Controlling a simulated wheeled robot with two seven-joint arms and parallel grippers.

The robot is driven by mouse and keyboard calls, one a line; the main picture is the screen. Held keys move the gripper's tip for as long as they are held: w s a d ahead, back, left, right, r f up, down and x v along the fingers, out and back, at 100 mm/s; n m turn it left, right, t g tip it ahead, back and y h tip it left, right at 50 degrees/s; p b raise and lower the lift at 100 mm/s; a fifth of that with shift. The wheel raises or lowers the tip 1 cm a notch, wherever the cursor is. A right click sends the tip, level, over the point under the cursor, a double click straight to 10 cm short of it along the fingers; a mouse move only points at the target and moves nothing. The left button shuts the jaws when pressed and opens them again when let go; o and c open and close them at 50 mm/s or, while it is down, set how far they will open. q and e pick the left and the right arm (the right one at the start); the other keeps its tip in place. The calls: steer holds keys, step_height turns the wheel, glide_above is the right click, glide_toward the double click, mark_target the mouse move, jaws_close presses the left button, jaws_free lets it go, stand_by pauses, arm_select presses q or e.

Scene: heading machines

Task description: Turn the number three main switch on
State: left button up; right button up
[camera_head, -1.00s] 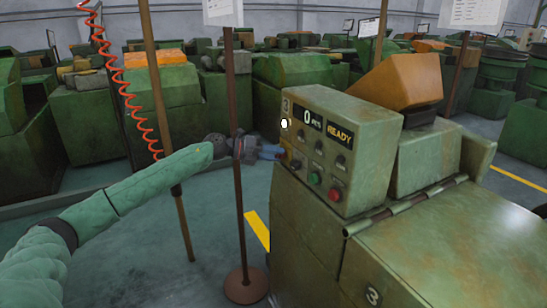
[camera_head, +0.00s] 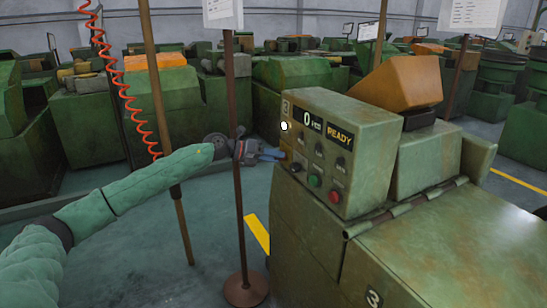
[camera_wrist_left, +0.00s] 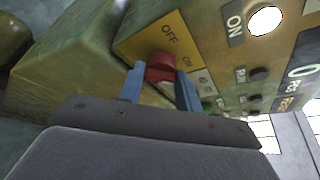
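The green number three machine has a control panel (camera_head: 315,150) with a lit white lamp and a display reading 0 and READY. In the left wrist view the red rotary main switch (camera_wrist_left: 160,66) sits on an orange plate (camera_wrist_left: 148,42) marked OFF and ON, and a lit white lamp (camera_wrist_left: 265,20) sits beside an ON label. My left gripper (camera_head: 282,155) is at the panel's lower left edge. Its two blue fingers (camera_wrist_left: 160,88) stand apart, one on each side of the switch. Whether they touch it is hard to tell. My right gripper is not in view.
A wooden post (camera_head: 182,215) and a coiled red hose (camera_head: 130,95) stand further left. Green (camera_head: 335,185) and red (camera_head: 315,181) buttons sit lower on the panel.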

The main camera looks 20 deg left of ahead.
arm_select(q)
steer(key=o, duration=0.3)
steer(key=shift+f, duration=0.15)
steer(key=shift+o, duration=0.2)
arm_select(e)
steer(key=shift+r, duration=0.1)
arm_select(q)
steer(key=shift+a, duration=0.1)
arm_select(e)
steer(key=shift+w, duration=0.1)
arm_select(q)
steer(key=b+v, duration=0.2)
steer(key=v, duration=0.5)
steer(key=shift+s+a, duration=0.2)
steer(key=shift+s, duration=0.05)
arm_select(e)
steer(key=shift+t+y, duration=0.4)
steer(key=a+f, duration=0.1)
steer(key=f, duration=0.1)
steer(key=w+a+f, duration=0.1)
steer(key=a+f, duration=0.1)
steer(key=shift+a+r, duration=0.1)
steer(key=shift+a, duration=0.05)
